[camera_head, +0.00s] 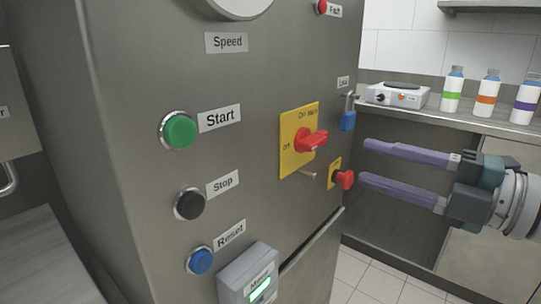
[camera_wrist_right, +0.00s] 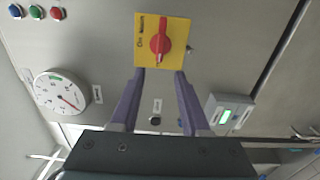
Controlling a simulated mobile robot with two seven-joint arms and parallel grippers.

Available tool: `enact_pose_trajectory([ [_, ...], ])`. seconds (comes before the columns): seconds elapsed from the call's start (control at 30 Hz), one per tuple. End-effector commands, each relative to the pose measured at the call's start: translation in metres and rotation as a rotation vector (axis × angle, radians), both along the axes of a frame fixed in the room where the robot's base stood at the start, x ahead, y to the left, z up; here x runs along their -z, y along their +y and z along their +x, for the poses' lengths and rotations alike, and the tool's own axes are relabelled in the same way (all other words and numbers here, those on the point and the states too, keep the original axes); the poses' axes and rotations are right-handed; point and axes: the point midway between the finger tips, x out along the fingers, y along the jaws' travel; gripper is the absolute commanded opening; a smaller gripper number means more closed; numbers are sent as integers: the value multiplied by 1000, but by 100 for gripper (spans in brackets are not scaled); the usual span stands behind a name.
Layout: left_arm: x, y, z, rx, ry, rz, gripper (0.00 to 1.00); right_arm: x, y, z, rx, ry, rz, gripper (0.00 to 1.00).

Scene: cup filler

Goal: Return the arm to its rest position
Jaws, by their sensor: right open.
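My right gripper (camera_head: 364,162) comes in from the right in the head view. Its two long purple fingers are spread apart and point left toward the steel control panel (camera_head: 245,90). Nothing is between the fingertips in the head view. The tips show just right of a red knob on a small yellow plate (camera_head: 344,180). In the right wrist view the gripper (camera_wrist_right: 159,73) is open, with a yellow plate with a red rotary switch (camera_wrist_right: 161,42) beyond the tips. Whether the fingers touch the panel is hard to tell; they look clear of it. My left gripper is not in view.
The panel carries a green Start button (camera_head: 178,131), a black Stop button (camera_head: 190,204), a blue Reset button (camera_head: 200,261), a large red rotary switch (camera_head: 312,140), a blue padlock (camera_head: 348,121) and a meter box (camera_head: 249,274). Several bottles (camera_head: 487,92) stand on a counter behind.

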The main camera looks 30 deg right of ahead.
Motion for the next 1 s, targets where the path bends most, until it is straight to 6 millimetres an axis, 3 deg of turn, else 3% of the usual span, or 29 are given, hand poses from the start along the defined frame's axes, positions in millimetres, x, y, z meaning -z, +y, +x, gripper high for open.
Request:
enact_pose_trajectory([
  [0.63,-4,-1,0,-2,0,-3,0,-3,-2,-3,16,7,14,46],
  [0.77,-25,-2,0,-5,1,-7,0,-16,-2,2,131,70,115,46],
  [0.87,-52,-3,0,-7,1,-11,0,-26,-3,4,299,180,272,46],
  [1.0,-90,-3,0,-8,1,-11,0,-27,5,-13,566,407,536,46],
])
